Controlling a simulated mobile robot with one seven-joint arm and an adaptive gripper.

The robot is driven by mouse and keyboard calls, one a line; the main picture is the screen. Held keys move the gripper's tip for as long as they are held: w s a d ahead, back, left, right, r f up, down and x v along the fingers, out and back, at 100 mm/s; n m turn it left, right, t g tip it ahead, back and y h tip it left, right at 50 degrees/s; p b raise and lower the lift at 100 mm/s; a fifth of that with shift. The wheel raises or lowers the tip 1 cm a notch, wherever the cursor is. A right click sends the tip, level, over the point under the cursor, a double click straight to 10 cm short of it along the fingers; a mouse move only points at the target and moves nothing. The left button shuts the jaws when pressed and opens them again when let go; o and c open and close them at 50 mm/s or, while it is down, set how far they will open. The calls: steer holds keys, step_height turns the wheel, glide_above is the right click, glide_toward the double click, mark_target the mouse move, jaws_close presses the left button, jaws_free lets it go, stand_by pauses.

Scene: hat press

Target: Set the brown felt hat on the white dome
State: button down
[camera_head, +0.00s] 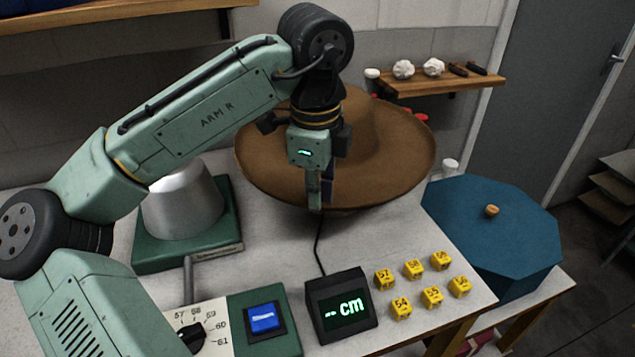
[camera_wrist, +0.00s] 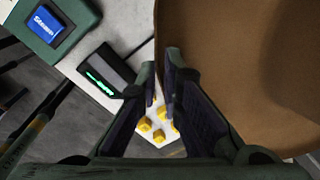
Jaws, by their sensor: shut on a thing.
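The brown felt hat (camera_head: 395,150) is crown up at the back of the table, its wide brim slightly tilted. It also fills the right of the wrist view (camera_wrist: 240,70). My gripper (camera_head: 316,200) points down at the near brim and is shut on it; the fingers (camera_wrist: 162,62) show close together beside the brim edge in the wrist view. No plainly white dome shows. A pale grey, metallic, tapered form (camera_head: 185,212) stands on a green base (camera_head: 230,225) left of the hat, its top partly behind my arm. What lies under the hat is hidden.
A black "cm" display (camera_head: 341,306), a blue button (camera_head: 264,319) and a size dial (camera_head: 190,338) are at the front. Several yellow numbered cubes (camera_head: 432,297) sit to their right. A blue octagonal box (camera_head: 495,225) stands at right. A shelf (camera_head: 440,83) is behind.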

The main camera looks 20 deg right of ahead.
steer(key=shift+f+b, duration=3.9)
steer(key=shift+f, duration=1.65)
steer(key=shift+f+b, duration=0.35)
steer(key=shift+f, duration=0.75)
steer(key=c, duration=1.7)
jaws_free()
steer(key=shift+r, duration=0.15)
